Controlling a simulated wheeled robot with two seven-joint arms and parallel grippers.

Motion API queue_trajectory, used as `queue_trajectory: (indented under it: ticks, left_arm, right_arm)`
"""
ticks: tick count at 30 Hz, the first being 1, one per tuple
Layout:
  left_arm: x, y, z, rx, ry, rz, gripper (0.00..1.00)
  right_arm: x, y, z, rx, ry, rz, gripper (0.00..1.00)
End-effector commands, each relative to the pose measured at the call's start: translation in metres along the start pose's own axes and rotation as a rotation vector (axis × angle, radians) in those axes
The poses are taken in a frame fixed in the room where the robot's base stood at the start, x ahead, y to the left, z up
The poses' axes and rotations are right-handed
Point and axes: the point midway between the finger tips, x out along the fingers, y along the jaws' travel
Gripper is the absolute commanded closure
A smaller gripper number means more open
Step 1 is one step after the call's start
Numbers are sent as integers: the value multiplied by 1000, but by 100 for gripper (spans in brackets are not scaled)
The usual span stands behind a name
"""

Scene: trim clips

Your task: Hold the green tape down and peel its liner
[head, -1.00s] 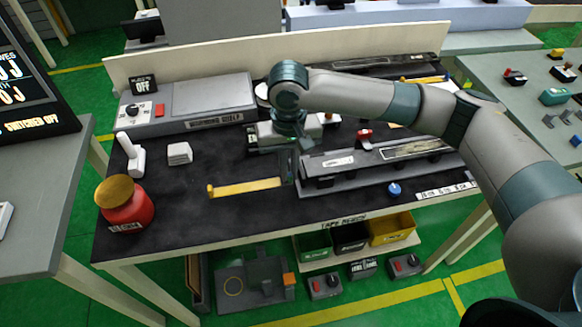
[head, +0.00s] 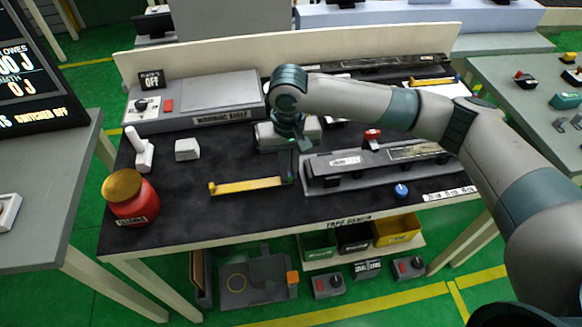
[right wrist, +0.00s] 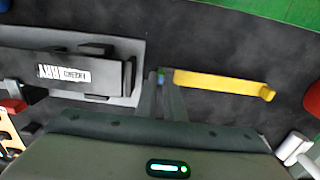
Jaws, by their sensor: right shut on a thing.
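A yellow strip (head: 247,187) lies on the dark mat at the middle of the bench, with a raised, curled left end. It also shows in the right wrist view (right wrist: 222,83), running right from my fingertips. My right gripper (right wrist: 161,78) is at the strip's other end, low over the mat. Its fingers are closed together on a small green-blue bit (right wrist: 161,74), which looks like the end of the green tape. The rest of the green tape cannot be made out. My left gripper is not in view.
A grey fixture (head: 340,181) with dark blocks stands close right of my right gripper. A red jar (head: 131,205) with a brown lid, a white handled tool (head: 143,155) and a white block (head: 187,149) are at left. The mat in front of the strip is clear.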

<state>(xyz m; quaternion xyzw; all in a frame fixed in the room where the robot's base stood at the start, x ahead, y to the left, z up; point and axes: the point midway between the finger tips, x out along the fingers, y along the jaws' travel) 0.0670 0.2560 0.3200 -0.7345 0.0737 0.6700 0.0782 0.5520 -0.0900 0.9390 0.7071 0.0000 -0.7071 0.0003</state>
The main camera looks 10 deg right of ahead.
Motion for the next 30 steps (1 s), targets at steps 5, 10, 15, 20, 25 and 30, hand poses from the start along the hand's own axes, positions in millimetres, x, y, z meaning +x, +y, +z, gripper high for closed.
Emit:
queue_trajectory:
  ticks: [5,10,15,20,25,30]
  left_arm:
    - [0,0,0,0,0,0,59]
    - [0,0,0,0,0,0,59]
    - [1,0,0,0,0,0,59]
    - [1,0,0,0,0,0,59]
    - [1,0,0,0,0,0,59]
    - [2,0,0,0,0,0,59]
  right_arm:
    - [3,-3,-2,0,0,0,100]
    - [6,-6,-4,-1,-1,-1,100]
    - [9,-8,-6,-1,-1,-1,100]
    - [12,-10,-8,0,-1,-1,100]
    - [15,-13,-9,-1,-1,-1,100]
    - [17,-15,-11,0,0,-1,100]
